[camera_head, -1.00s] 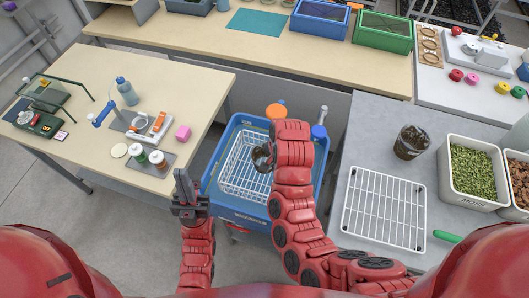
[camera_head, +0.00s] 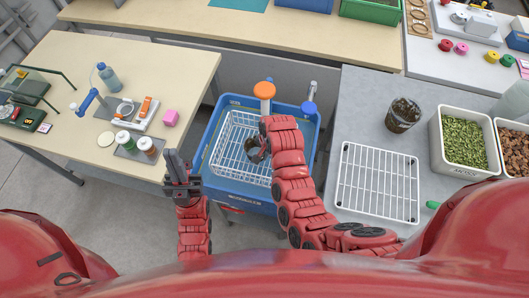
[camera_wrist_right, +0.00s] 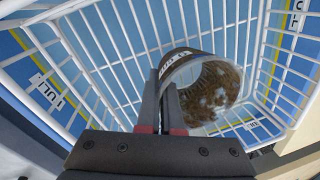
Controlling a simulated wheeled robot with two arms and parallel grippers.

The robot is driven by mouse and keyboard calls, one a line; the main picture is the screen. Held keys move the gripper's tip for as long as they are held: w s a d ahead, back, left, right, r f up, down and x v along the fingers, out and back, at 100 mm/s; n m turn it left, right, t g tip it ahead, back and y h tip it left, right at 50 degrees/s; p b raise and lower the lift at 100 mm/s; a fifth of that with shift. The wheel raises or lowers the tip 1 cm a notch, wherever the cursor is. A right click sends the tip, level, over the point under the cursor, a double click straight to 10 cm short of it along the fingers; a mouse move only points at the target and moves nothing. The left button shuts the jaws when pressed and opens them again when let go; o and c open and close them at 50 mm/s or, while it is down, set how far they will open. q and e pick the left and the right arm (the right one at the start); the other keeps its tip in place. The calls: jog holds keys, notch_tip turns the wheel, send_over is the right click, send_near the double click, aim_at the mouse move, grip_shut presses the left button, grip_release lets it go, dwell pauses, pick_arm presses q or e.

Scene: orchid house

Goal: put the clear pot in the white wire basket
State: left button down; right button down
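The clear pot (camera_head: 254,150), with brown, mottled contents, is at my right gripper, over or inside the white wire basket (camera_head: 225,163). In the right wrist view the pot (camera_wrist_right: 212,88) is tilted, its open mouth toward the camera. My right gripper (camera_wrist_right: 162,97) has its fingers close together at the pot's wall and appears shut on it. Wire sides of the basket (camera_wrist_right: 110,70) surround the pot; whether it touches the bottom I cannot tell. In the head view my arm hides the basket's right part. My left gripper (camera_head: 177,165) points up, empty, left of the basket; its finger gap is unclear.
The basket sits in a blue crate (camera_head: 235,103) between two tables. An orange disc (camera_head: 264,89) and a blue knob (camera_head: 309,108) stand at the crate's far side. Another clear pot (camera_head: 403,115) and a white rack (camera_head: 376,182) are on the right table.

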jog(key=shift+f, duration=0.2)
jog(key=c, duration=1.1)
grip_release()
jog(key=shift+r, duration=0.1)
jog(key=shift+r, duration=0.2)
jog(key=shift+w+r, duration=0.1)
jog(key=shift+r, duration=0.05)
jog(key=r, duration=0.1)
jog(key=r+b, duration=0.1)
jog(key=r, duration=0.2)
jog(key=shift+s+d+r, duration=0.15)
jog(key=shift+s+d, duration=0.05)
jog(key=shift+d, duration=0.1)
jog(key=r+p, duration=0.1)
jog(key=r, duration=0.1)
jog(key=r+p, duration=0.2)
jog(key=s+d+r+p, duration=0.1)
jog(key=r, duration=0.2)
jog(key=shift+p, duration=0.35)
jog(key=shift+w+a, duration=0.1)
